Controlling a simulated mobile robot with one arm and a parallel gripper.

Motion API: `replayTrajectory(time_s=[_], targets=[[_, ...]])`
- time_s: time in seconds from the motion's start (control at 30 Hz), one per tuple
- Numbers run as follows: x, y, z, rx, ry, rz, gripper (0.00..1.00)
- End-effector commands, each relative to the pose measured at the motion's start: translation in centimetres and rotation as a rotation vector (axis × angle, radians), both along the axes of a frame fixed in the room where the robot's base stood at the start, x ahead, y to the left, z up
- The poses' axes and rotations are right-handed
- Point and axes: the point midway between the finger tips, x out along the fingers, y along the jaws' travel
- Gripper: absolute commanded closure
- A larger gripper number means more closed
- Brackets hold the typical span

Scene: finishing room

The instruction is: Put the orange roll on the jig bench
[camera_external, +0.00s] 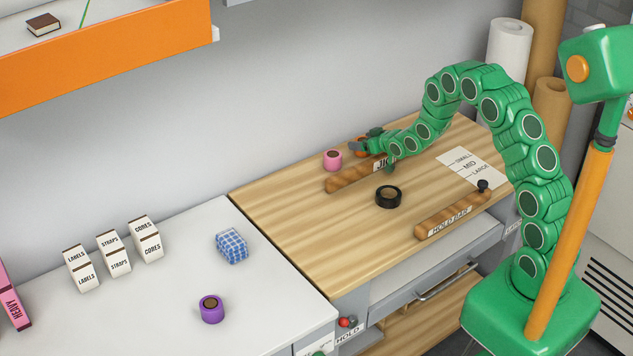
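My green arm reaches over the bench from the right.
A pink roll (332,160) stands close left of my gripper. A black roll (388,196), the hold bar (453,214) and a size card (470,166) lie on the bench. The white counter (185,285) at left holds a purple roll (211,309) and a blue checked block (232,246).

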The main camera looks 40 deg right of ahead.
Motion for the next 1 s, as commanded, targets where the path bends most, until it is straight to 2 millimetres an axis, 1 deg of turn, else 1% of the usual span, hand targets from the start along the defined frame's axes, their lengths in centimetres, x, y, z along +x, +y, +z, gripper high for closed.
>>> replayTrajectory(time_s=[0.03,0.07,0.1,0.47,0.67,1.0], targets=[[0.0,0.0,0.0,0.0,0.0,0.0,0.14],[0.0,0.0,0.0,0.0,0.0,0.0,0.1],[0.0,0.0,0.0,0.0,0.0,0.0,0.08],[0.0,0.0,0.3,0.0,0.001,0.0,0.08],[-1.4,-0.1,1.1,0.0,-0.001,0.0,0.08],[-5.0,-0.5,2.7,-0.001,0.002,-0.001,0.08]])
